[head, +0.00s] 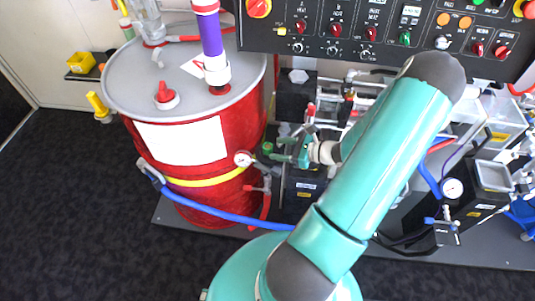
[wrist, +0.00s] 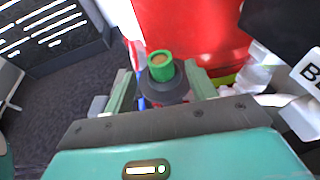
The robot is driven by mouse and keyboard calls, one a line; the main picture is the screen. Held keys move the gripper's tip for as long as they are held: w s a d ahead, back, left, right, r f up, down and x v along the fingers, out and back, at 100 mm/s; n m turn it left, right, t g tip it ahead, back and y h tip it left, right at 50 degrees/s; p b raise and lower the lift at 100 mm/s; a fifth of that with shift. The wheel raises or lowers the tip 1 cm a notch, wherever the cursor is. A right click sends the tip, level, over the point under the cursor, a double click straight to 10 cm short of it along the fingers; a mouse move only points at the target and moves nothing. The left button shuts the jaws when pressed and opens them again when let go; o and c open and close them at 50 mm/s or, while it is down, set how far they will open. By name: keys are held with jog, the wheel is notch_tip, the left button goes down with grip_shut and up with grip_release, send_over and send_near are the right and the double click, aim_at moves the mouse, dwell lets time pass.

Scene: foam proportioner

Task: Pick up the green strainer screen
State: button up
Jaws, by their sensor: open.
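The green strainer screen (wrist: 160,66) is a short green cylinder with a brownish top, seated on a dark round fitting (wrist: 166,90). In the wrist view it stands between the two fingers of my gripper (wrist: 160,72), with a visible gap on each side. My gripper is open and does not visibly grip it. In the head view the screen (head: 267,148) is a small green spot just left of my gripper (head: 279,149), beside the drum. Its lower part is hidden by the fitting.
A red drum (head: 195,190) with a grey lid stands close to the left. A control panel (head: 380,30) spans the back. A pressure gauge (head: 243,159), yellow and blue hoses and black equipment crowd the space near my gripper. Dark floor (head: 70,200) lies open at far left.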

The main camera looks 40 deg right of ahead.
aim_at(268, 146)
jog(key=x, duration=0.5)
jog(key=shift+f, duration=0.1)
jog(key=c, duration=1.1)
jog(key=shift+o, duration=0.2)
